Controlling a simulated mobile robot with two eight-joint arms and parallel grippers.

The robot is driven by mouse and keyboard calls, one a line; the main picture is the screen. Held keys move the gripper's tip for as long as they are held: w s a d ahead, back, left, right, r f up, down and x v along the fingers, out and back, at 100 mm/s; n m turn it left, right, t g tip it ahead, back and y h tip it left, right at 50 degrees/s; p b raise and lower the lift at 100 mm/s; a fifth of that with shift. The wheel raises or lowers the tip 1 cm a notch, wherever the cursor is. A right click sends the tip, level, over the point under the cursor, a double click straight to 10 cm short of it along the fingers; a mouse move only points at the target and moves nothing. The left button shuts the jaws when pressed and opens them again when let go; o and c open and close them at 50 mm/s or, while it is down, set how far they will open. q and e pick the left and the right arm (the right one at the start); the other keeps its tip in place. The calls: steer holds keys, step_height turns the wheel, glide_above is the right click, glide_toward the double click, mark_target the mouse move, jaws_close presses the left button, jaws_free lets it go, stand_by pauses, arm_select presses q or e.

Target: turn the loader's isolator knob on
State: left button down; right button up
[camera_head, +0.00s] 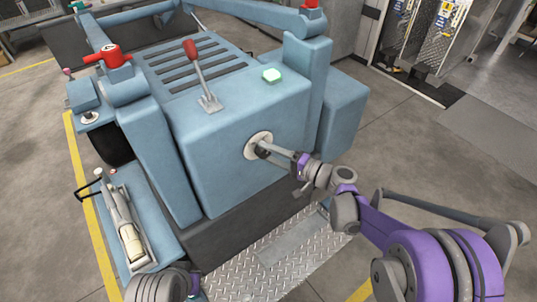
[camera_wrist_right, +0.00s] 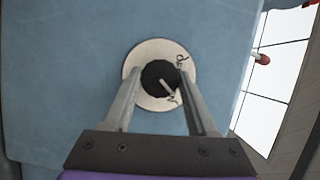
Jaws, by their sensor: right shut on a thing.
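The isolator knob (camera_wrist_right: 158,74) is a dark round knob with a pale pointer mark, on a round cream plate (camera_wrist_right: 137,88) on the loader's blue front panel. The mark slants toward the plate's lower right. Small dark lettering sits at the plate's right side, too small to read surely. In the head view the plate (camera_head: 252,143) shows on the panel, with the knob mostly behind the fingers. My right gripper (camera_head: 264,149) reaches in from the right, shut on the knob; its two fingers (camera_wrist_right: 158,84) flank it in the wrist view. My left gripper is not in view; only part of its arm shows at the bottom.
A red-handled lever (camera_head: 193,62) and a pale green button (camera_head: 272,75) stand on the loader's top. A red part (camera_head: 110,55) sits at the left. A tool (camera_head: 128,230) lies on the left blue ledge. Tread plate (camera_head: 265,270) lies below; floor is clear at right.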

steer(key=shift+f+m, duration=0.1)
steer(key=shift+m, duration=0.4)
steer(key=shift+b, duration=0.3)
steer(key=o, duration=1.4)
steer(key=shift+c, duration=0.2)
steer(key=v, duration=1)
steer(key=shift+d, duration=0.35)
steer(key=shift+s+f, duration=0.15)
steer(key=shift+s, duration=0.05)
